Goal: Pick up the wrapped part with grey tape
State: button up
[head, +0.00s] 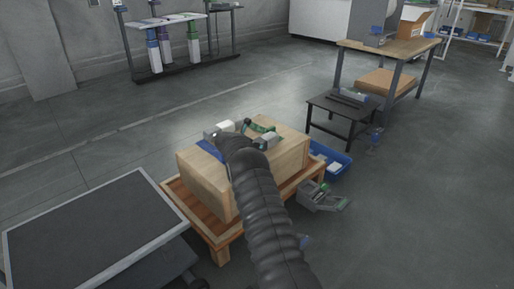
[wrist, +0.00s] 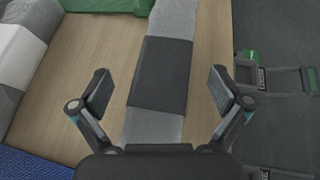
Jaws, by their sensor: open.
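A long light grey wrapped part with a dark grey tape band (wrist: 161,72) lies on the wooden surface in the wrist view, running from the top edge down between my fingers. Its lower end is hidden behind my gripper body. My gripper (wrist: 160,92) is open, with one finger to each side of the part and a gap on both sides. In the head view my arm covers most of the gripper and the part over the wooden box (head: 205,185).
A white-and-grey item (wrist: 22,55) lies close at left, a green one (wrist: 108,5) at the top, and blue material (wrist: 30,165) at lower left. The box stands on a wooden pallet table (head: 212,228). A blue bin (head: 343,159) and a grey-green device (head: 318,197) are at right.

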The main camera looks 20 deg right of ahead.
jog(key=c, duration=1.9)
jog(key=shift+r, duration=0.1)
